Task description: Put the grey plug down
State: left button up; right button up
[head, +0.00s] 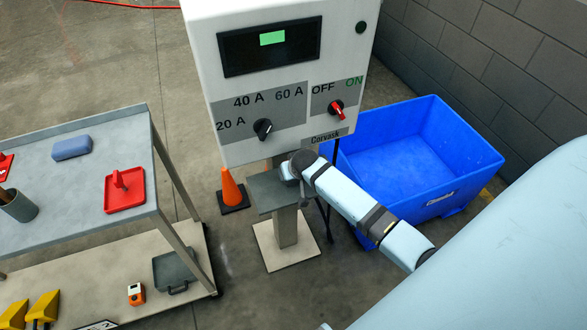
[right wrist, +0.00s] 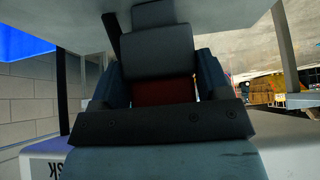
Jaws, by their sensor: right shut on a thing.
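A dark grey block (right wrist: 156,48), which looks like the grey plug, sits between the fingers of my right gripper (right wrist: 158,75) in the right wrist view. The gripper is shut on it. A dark red patch (right wrist: 163,90) shows just below the block, between the fingers. In the head view my right arm reaches in from the right and ends at the small grey shelf (head: 270,190) on the post under the white control box (head: 230,100). The plug cannot be made out there, and I cannot tell whether it touches the shelf. My left gripper is not in view.
A blue bin (head: 440,150) stands behind my right arm. An orange cone (head: 232,190) stands left of the post. A grey cart (head: 75,200) at left carries a red tray (head: 136,202) and a blue block (head: 72,148). A block wall (head: 500,60) closes the back right.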

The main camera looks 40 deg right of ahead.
jog(key=o, duration=1.3)
jog(key=shift+f, duration=0.1)
jog(key=v, duration=1.2)
jog(key=s+a+f+n+t+y, duration=0.2)
jog(key=s+a+f+n, duration=0.1)
jog(key=s+a, duration=0.5)
jog(key=s+a+f+n+t+y, duration=0.2)
jog(key=s+a, duration=0.5)
jog(key=s, duration=0.5)
jog(key=shift+s+a+f+n+t+y+p, duration=0.3)
jog(key=shift+s+a+f+n+y+p, duration=0.15)
jog(key=shift+f, duration=0.5)
jog(key=shift+w, duration=0.1)
